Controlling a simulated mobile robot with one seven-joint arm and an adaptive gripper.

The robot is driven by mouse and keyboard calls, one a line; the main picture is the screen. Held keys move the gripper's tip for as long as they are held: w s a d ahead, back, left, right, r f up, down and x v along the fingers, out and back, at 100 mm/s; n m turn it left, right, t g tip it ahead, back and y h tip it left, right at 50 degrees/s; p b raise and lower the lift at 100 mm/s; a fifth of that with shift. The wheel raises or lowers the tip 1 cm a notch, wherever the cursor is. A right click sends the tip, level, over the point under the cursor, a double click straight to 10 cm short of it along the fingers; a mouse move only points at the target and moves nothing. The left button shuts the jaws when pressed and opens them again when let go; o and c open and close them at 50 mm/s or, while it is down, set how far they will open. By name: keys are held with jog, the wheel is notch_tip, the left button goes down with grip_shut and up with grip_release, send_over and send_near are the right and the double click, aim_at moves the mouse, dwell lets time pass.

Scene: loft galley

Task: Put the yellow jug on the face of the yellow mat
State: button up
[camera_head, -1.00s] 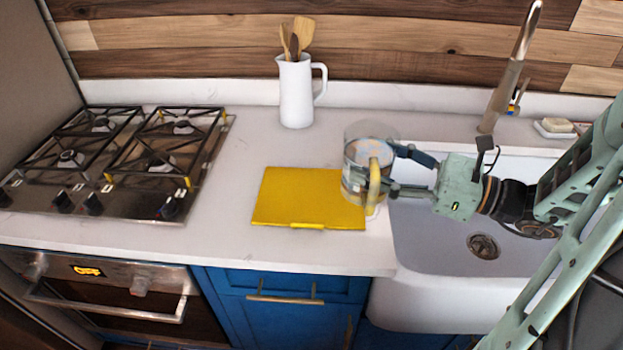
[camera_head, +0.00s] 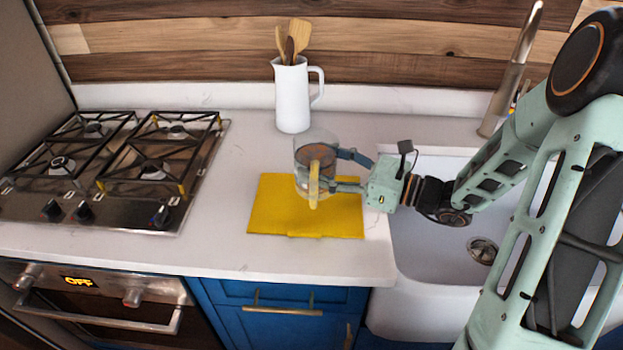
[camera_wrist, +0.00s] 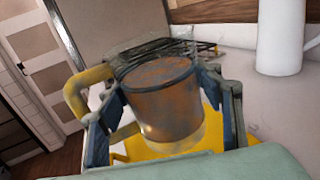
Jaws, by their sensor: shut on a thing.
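The yellow jug is a see-through vessel with a yellow handle (camera_head: 314,178); its clear body (camera_head: 310,149) looks brownish in the wrist view (camera_wrist: 165,100). My gripper (camera_head: 342,170) is shut on the jug from the right, with a finger on each side of its body. The jug is upright or nearly so and overlaps the back part of the yellow mat (camera_head: 290,222) in the head view. Whether its base touches the mat or hangs a little above it, I cannot tell. The mat lies flat on the counter and also shows below the jug in the wrist view (camera_wrist: 150,153).
A white pitcher with wooden utensils (camera_head: 292,98) stands behind the mat. A gas hob (camera_head: 115,170) is at the left, and a white sink (camera_head: 430,245) with a tall faucet (camera_head: 512,75) is at the right. The counter between hob and mat is clear.

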jog(key=shift+w+a+f, duration=0.4)
jog(key=shift+a+f, duration=0.05)
jog(key=shift+f, duration=0.2)
jog(key=shift+w+a+f, duration=0.35)
jog(key=shift+a+f, duration=0.05)
jog(key=shift+f, duration=0.2)
jog(key=shift+w+f, duration=0.1)
jog(key=shift+f, duration=1.55)
jog(key=shift+f+b, duration=0.1)
jog(key=shift+b, duration=0.2)
jog(key=o, duration=1.8)
jog(key=v, duration=1.2)
jog(key=shift+b, duration=0.35)
